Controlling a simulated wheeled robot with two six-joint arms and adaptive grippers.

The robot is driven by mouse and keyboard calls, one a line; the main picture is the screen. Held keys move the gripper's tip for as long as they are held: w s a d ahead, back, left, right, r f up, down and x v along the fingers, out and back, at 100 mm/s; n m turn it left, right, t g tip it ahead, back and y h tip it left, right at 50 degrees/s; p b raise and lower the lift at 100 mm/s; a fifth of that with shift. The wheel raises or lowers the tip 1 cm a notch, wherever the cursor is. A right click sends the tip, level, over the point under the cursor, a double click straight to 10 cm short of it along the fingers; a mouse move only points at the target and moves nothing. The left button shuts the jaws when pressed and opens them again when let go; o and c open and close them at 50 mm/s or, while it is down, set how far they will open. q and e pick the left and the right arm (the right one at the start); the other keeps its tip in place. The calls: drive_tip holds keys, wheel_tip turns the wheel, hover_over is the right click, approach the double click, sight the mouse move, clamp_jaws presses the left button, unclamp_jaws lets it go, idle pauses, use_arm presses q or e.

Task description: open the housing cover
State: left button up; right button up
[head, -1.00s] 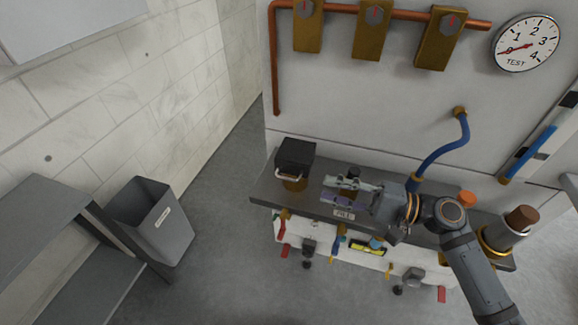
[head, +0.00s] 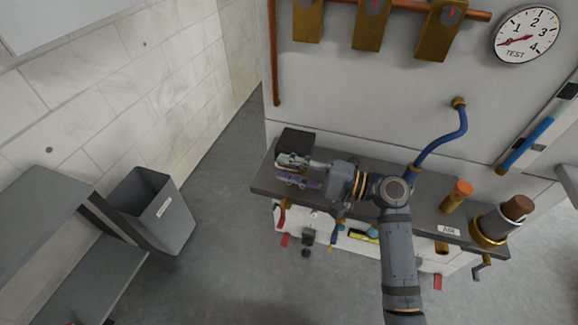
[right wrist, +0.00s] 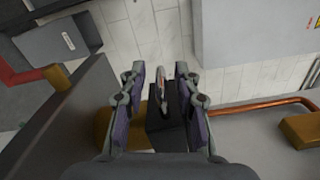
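The housing cover is a black box (head: 296,141) at the left end of the dark shelf. In the earlier head view it shows a light handle on its front and a brass part below; my gripper now hides these. In the right wrist view the black cover (right wrist: 168,130) and its pale handle (right wrist: 161,84) show between my fingers. My right gripper (head: 284,169) is open in front of the cover, with its fingers (right wrist: 160,78) on either side of the handle. I cannot tell whether they touch it. My left gripper is not in view.
The dark shelf (head: 420,196) carries an orange-capped brass fitting (head: 458,194) and a brown-topped cylinder (head: 507,217) at right. A blue hose (head: 444,148) hangs above it. A grey bin (head: 162,215) stands on the floor at left. Floor between bin and shelf is clear.

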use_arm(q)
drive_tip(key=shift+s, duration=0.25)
use_arm(e)
drive_tip(key=shift+a, duration=0.15)
drive_tip(key=shift+c, duration=0.4)
clamp_jaws()
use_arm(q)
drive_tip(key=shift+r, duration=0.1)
